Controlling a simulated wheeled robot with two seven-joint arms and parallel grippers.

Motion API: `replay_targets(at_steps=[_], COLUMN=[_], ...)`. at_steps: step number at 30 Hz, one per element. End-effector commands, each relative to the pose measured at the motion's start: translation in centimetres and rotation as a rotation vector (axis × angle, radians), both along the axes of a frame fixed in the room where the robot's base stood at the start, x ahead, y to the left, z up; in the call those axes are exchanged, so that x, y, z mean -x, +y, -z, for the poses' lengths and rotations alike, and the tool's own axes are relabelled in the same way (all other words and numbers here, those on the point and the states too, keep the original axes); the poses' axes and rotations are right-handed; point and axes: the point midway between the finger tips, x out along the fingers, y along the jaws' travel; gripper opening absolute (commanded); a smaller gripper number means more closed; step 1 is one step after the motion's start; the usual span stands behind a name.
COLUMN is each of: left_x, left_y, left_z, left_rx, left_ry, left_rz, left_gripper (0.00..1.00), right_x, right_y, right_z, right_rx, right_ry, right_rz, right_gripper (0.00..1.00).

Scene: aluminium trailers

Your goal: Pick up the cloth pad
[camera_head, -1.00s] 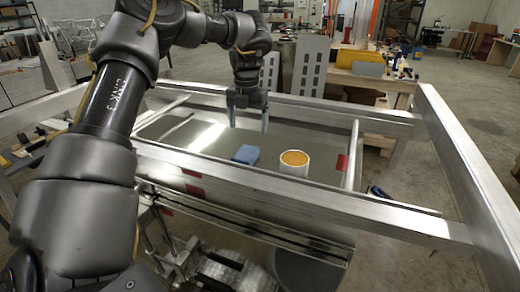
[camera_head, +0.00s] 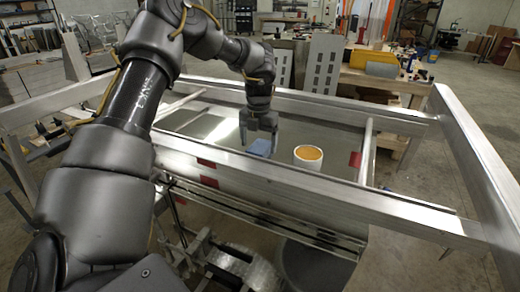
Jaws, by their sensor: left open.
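The blue cloth pad (camera_head: 261,147) lies on the grey metal panel inside the aluminium trailer frame. My left gripper (camera_head: 259,141) points down over the pad with its fingers open, partly covering it. The fingertips are at or just above the pad; I cannot tell whether they touch it. My right gripper is not in view.
A white round container with an orange top (camera_head: 308,157) stands just right of the pad. Aluminium rails (camera_head: 300,187) surround the panel at front, back and sides. A wooden workbench (camera_head: 385,80) stands behind.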

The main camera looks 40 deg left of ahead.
Motion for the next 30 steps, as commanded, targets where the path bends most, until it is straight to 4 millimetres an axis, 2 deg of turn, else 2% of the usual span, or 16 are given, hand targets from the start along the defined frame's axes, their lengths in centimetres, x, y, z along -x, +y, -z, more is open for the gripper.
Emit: replay_targets(at_steps=[4, 12, 23, 30], left_x=[0.0, 0.0, 0.0, -0.1], left_y=[0.0, 0.0, 0.0, 0.0], left_z=[1.5, 1.8, 1.8, 1.7], left_rx=[-0.001, 0.000, 0.000, -0.001], left_ry=[0.001, -0.001, -0.001, -0.002], left_rz=[0.000, -0.001, 0.000, 0.000], left_gripper=[0.85, 0.85, 0.37, 0.36], right_x=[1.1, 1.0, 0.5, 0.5], right_y=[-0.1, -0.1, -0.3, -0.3], right_z=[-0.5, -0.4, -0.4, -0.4], right_rx=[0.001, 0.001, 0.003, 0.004], right_ry=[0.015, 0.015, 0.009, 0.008], right_rz=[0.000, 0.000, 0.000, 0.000], right_gripper=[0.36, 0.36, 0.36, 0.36])
